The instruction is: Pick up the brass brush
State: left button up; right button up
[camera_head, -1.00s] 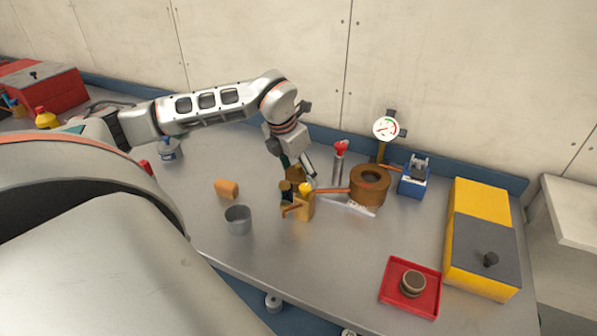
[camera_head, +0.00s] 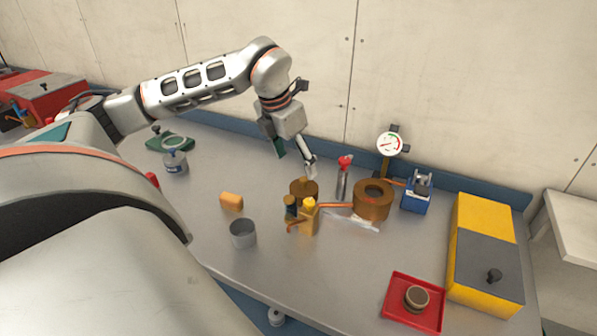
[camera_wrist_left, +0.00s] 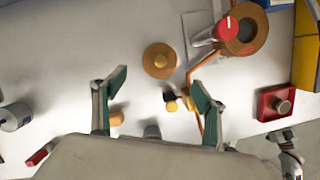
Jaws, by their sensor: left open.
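I cannot make out a brass brush for certain. A round brass-coloured piece with a raised centre (camera_head: 304,188) lies on the bench; it also shows in the left wrist view (camera_wrist_left: 160,60). Just in front of it is a small tan caddy (camera_head: 307,223) with a yellow-topped bottle and a dark-topped item, and a thin copper-brown handle at its front. My left gripper (camera_head: 294,158) is open and empty above and behind the round piece. In the left wrist view its green-padded fingers (camera_wrist_left: 160,86) are wide apart, with bench between them.
A copper coil (camera_head: 373,200), a red-topped tool (camera_head: 343,178), a gauge (camera_head: 390,144) and a blue device (camera_head: 417,192) stand right of the caddy. A grey cup (camera_head: 243,233) and an orange block (camera_head: 231,201) are to its left. A red tray (camera_head: 392,310) lies front right.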

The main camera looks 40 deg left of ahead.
aim_at(234, 203)
jog(key=k, duration=1)
